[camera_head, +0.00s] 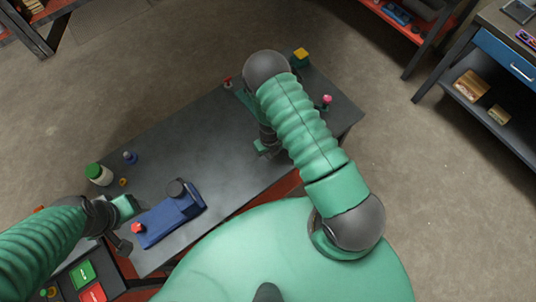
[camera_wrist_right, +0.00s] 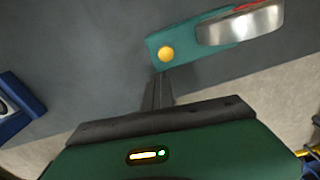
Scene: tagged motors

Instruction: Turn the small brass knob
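The small brass knob (camera_wrist_right: 166,54) is a round yellow button-like knob on a green plate (camera_wrist_right: 158,40) in the right wrist view. A larger silver knob (camera_wrist_right: 240,27) with a red edge sits on the plate's right part. My right gripper (camera_wrist_right: 160,76) points at the plate; its dark fingers are close together, with their tips just short of the brass knob in the picture. Whether they touch it cannot be told. In the head view my right gripper (camera_head: 266,150) is over the table, and my arm hides the brass knob. My left gripper (camera_head: 122,244) is beside a blue device.
The dark table (camera_head: 215,145) holds the blue device (camera_head: 170,215), a green-capped white jar (camera_head: 99,174), a blue knobbed piece (camera_head: 130,157), a yellow-topped block (camera_head: 300,55) and a pink-topped piece (camera_head: 326,100). The table's middle is clear.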

